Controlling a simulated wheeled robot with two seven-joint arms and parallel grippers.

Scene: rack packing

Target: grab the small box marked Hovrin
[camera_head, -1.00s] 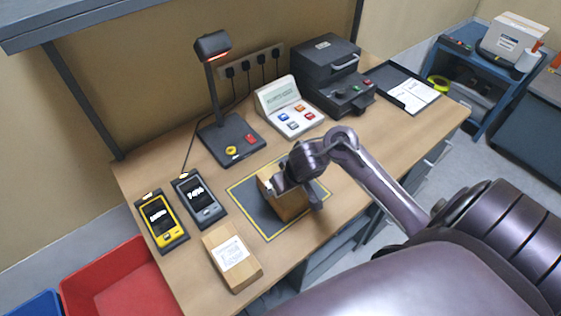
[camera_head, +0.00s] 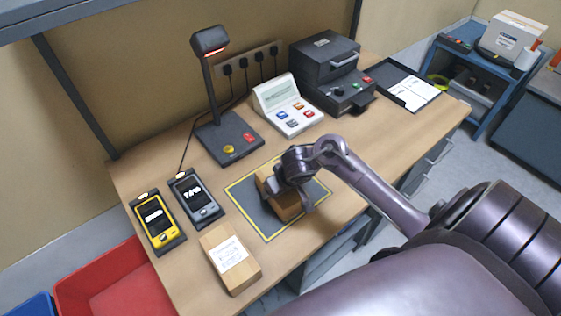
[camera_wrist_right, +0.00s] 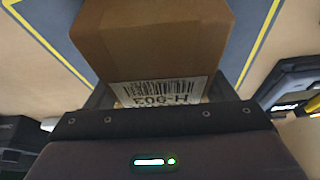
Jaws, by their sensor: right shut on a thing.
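A small brown box (camera_head: 286,205) is over the grey mat with the yellow outline on the bench. My right gripper (camera_head: 284,184) is shut on it from above. My left gripper is not in view.
Two handheld devices, one yellow (camera_head: 157,222) and one grey (camera_head: 196,197), stand left of the mat (camera_head: 262,222). A lamp-like scanner (camera_head: 228,138), a button console (camera_head: 287,105) and a black printer (camera_head: 330,75) line the back. A red bin (camera_head: 115,283) is below left.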

